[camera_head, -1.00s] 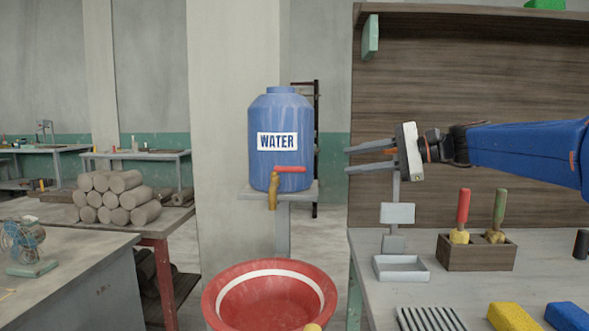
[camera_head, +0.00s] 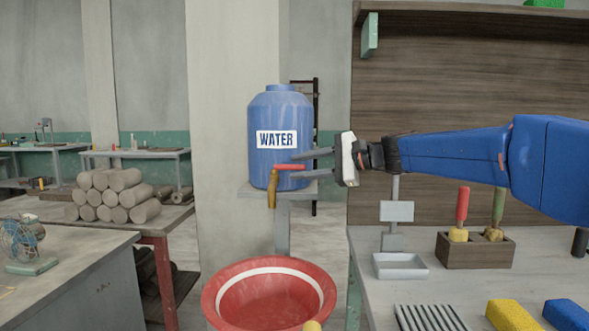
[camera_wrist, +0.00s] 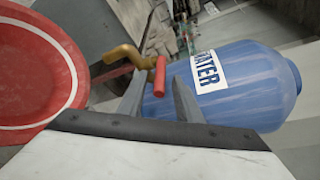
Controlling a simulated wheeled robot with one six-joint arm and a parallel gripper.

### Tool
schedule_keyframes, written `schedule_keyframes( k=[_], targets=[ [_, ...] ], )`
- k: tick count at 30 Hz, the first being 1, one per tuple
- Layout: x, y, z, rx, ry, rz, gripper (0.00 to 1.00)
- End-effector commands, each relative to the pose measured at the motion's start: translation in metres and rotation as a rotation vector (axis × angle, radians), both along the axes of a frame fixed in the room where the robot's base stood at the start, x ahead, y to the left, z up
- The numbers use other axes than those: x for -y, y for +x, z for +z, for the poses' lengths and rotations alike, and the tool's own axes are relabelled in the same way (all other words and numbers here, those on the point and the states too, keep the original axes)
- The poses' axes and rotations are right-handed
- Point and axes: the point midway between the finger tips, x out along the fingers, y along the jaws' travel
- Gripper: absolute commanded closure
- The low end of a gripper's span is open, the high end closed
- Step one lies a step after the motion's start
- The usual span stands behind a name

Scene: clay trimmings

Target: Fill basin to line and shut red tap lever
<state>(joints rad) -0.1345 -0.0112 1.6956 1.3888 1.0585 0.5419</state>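The blue water tank (camera_head: 281,110) stands on a shelf bracket, with a brass tap (camera_head: 272,188) below its front. The red tap lever (camera_head: 288,167) points sideways to the right. My gripper (camera_head: 298,165) is open, its two fingers on either side of the lever's right end. In the wrist view, the red lever (camera_wrist: 160,76) lies between the separated fingertips, and I cannot tell if either touches it. The red basin (camera_head: 214,292) with its white line (camera_head: 267,273) is under the tap. No water stream or water surface is visible.
A right-hand workbench (camera_head: 375,300) holds a grey tray (camera_head: 400,266), a wooden tool block (camera_head: 475,251) and sponges. On the left are a table with stacked clay rolls (camera_head: 118,196) and a small fan (camera_head: 22,242). The space between gripper and tank is narrow.

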Motion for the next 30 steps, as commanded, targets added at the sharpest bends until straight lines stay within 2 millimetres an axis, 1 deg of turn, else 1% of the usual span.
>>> schedule_keyframes(
  k=[1,6,10,17,20,21,30],
  targets=[
    [-0.007,0.002,-0.002,-0.002,0.0,0.002,0.68],
    [-0.019,0.007,-0.005,-0.001,0.0,0.001,0.68],
    [-0.022,0.008,-0.005,0.0,0.0,0.001,0.68],
    [-0.022,0.008,-0.005,0.0,0.0,0.0,0.68],
    [-0.022,0.009,-0.005,0.0,0.0,0.0,0.9],
    [-0.022,0.009,-0.005,0.0,0.0,0.0,0.99],
    [-0.022,0.008,-0.005,0.0,-0.001,-0.009,1.0]
  ],
)
